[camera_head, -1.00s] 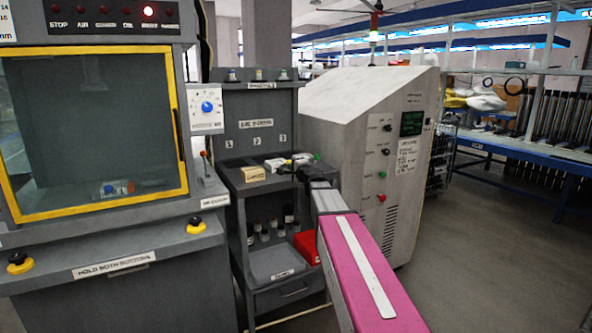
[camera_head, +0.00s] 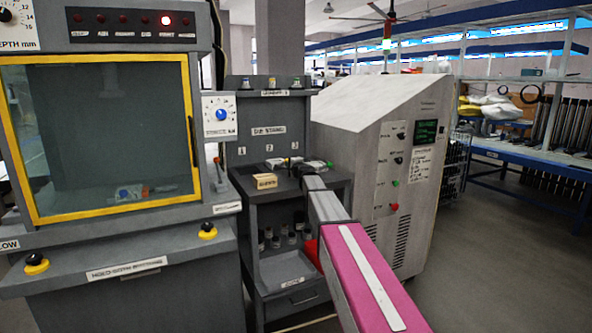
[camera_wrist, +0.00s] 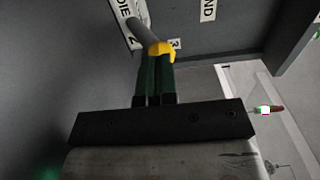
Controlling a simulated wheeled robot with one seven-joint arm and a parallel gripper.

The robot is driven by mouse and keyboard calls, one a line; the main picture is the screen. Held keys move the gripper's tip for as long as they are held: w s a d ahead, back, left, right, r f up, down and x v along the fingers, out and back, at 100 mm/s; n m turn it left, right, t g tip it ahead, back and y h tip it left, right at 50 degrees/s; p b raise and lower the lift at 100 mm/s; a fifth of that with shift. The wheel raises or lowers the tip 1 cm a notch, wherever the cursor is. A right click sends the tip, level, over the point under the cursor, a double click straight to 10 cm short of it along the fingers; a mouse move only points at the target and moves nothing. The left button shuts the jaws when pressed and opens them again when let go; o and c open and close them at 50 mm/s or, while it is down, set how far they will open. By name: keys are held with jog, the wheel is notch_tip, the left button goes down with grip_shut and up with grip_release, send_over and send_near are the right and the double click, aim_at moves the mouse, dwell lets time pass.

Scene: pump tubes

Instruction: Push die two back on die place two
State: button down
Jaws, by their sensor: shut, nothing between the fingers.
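In the wrist view my gripper (camera_wrist: 156,58) is shut, its dark green fingers together with nothing between them. Just ahead of the fingertips is a grey cylinder with a yellow end (camera_wrist: 160,49), probably die two. The yellow end faces the fingertips; whether they touch it I cannot tell. It lies beside a white label reading DIE and 2 (camera_wrist: 127,20). In the head view the die stand (camera_head: 266,112) has places marked 1, 2 and 3. My arm reaches over its shelf, and the fingertips are too small to make out there.
A tan labelled block (camera_head: 265,181) sits on the stand's shelf, with small items behind it. Several jars stand on the lower shelf. A yellow-framed machine (camera_head: 113,219) is close on the left. A grey cabinet (camera_head: 340,120) stands on the right.

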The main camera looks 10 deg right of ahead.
jog(key=shift+w+a, duration=0.25)
jog(key=shift+w, duration=0.45)
jog(key=shift+s, duration=0.15)
